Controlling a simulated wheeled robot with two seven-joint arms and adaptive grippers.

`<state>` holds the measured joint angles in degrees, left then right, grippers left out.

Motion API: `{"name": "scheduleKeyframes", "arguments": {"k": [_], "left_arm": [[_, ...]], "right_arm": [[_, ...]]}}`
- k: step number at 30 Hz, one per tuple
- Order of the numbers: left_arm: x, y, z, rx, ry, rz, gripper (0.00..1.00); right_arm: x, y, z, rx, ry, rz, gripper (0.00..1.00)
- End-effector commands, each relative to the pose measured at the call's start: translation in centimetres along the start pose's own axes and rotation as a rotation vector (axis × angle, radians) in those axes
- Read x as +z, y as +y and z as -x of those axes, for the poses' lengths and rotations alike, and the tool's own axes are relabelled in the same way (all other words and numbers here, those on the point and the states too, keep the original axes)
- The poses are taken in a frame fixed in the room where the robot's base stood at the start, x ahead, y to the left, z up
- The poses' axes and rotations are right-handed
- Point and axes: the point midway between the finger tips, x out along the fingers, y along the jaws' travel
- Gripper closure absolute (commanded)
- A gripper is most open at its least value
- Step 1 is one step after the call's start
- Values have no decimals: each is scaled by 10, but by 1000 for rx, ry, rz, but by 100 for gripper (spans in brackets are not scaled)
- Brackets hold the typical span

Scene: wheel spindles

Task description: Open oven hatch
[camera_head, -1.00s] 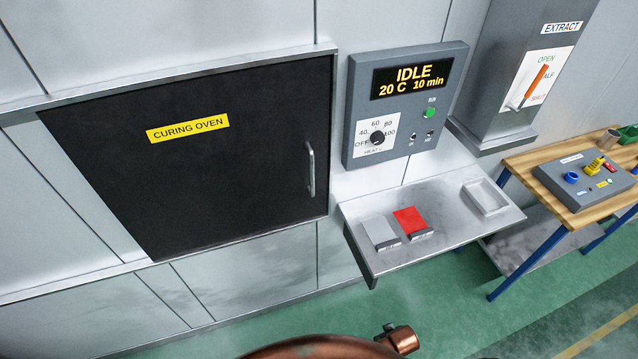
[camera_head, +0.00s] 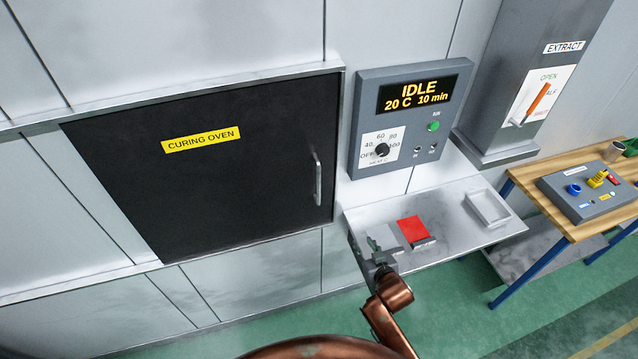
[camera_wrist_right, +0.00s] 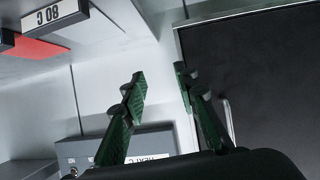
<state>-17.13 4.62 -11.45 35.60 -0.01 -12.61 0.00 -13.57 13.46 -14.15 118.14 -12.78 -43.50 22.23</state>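The oven hatch (camera_head: 215,190) is a large black door with a yellow "CURING OVEN" label (camera_head: 201,140). It is shut. Its vertical metal handle (camera_head: 317,180) is near the right edge. My right gripper (camera_head: 374,244) is in front of the shelf's left end, below and right of the handle, apart from it. In the right wrist view the gripper (camera_wrist_right: 160,84) is open, with nothing between its green fingers. The hatch (camera_wrist_right: 265,85) and handle (camera_wrist_right: 228,118) show there right of the fingers. My left gripper is not in view.
A control panel (camera_head: 365,108) reading "IDLE 20 C 10 min" is right of the hatch. Below it juts a metal shelf (camera_head: 455,232) with a red pad (camera_head: 413,229) and a small tray (camera_head: 487,207). An extract lever (camera_head: 537,99) and a wooden table (camera_head: 528,183) are further right.

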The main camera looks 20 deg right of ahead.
Motion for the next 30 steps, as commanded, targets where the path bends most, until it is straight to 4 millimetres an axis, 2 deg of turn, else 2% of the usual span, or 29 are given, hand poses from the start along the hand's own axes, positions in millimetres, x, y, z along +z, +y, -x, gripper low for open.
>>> {"name": "scheduleKeyframes", "arguments": {"k": [1,4,6,9,14,24,30], "left_arm": [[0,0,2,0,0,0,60],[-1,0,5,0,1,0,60],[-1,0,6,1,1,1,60],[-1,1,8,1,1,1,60],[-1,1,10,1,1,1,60],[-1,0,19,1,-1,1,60],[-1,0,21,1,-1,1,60]], "right_arm": [[-35,-10,-7,-26,85,3,72],[-102,-37,-13,-99,260,3,72],[-140,-56,-12,-156,362,5,72],[-174,-76,-7,-218,453,8,72],[-195,-90,-9,-257,502,9,72],[-219,-101,-52,-255,501,9,72],[-226,-106,-67,-256,500,8,72]]}}
